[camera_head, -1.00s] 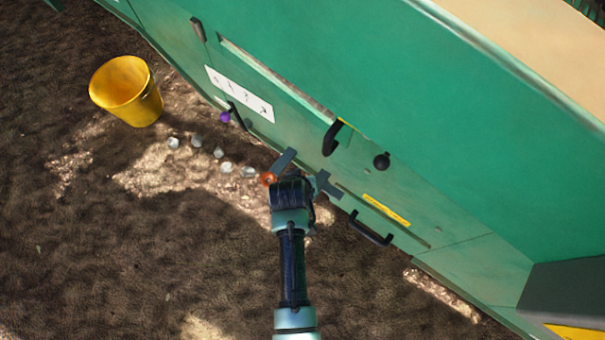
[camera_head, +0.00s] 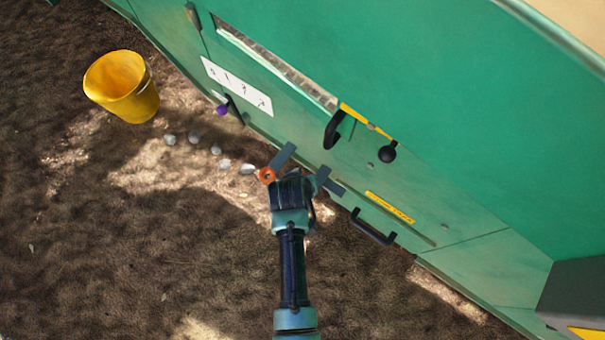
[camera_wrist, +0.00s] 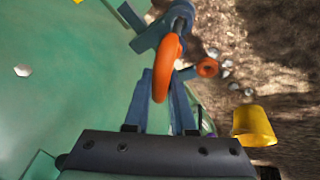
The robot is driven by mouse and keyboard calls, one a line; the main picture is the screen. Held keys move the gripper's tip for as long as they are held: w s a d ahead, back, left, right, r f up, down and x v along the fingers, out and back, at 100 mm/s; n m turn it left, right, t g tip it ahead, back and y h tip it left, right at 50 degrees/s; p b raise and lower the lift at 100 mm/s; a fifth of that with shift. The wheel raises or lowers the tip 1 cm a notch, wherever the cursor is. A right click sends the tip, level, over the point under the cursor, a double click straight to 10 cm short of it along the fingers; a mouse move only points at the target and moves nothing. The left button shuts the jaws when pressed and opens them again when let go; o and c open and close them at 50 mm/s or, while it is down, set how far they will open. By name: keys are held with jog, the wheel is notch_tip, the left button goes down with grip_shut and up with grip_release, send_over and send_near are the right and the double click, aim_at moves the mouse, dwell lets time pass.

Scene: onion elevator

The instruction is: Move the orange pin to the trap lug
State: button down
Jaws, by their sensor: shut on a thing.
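An orange ring (camera_wrist: 168,68) sits between my fingertips in the wrist view, and my gripper (camera_wrist: 163,88) is shut on it; I take it as the orange pin's pull. A second orange round piece with a hole (camera_wrist: 207,67) shows just right of it, and in the head view (camera_head: 267,175) it is left of my gripper (camera_head: 292,175). A grey lug (camera_head: 283,156) stands out from the green panel behind that piece. A second grey lug (camera_head: 326,181) is right of my gripper. I cannot tell which is the trap lug.
A yellow bucket (camera_head: 125,88) and several pale onion-like lumps (camera_head: 225,164) are on the ground.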

jog(key=shift+f+b, duration=2.25)
jog(key=shift+f, duration=0.65)
jog(key=c, duration=0.7)
grip_release()
jog(key=p+v, duration=0.6)
jog(key=v, duration=0.7)
